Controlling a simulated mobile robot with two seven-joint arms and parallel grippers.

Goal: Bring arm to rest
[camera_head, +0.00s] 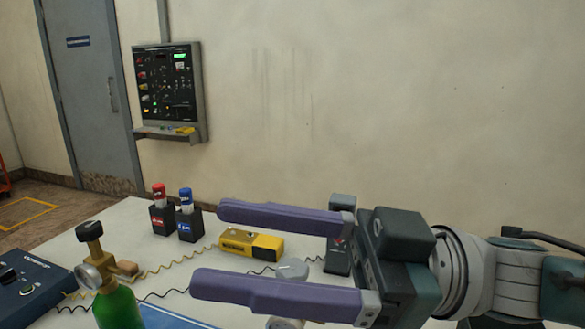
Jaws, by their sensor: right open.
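My right gripper (208,247) reaches in from the right above the table, its two long purple fingers pointing left. The fingers are spread wide and hold nothing. My left gripper is not in view. A green cylinder (118,308) with a brass valve and a gauge stands at the front left, apart from the fingers. A yellow device (251,243) lies on the table beyond the gap between the fingers. A grey knob (292,270) shows in that gap, and the near finger hides what is below it.
Red-capped (160,197) and blue-capped (186,202) items stand in black holders at the back of the white table (118,222). A dark blue box (28,277) is at left. A black device (338,262) is partly hidden behind my gripper. A control panel (167,88) hangs on the wall.

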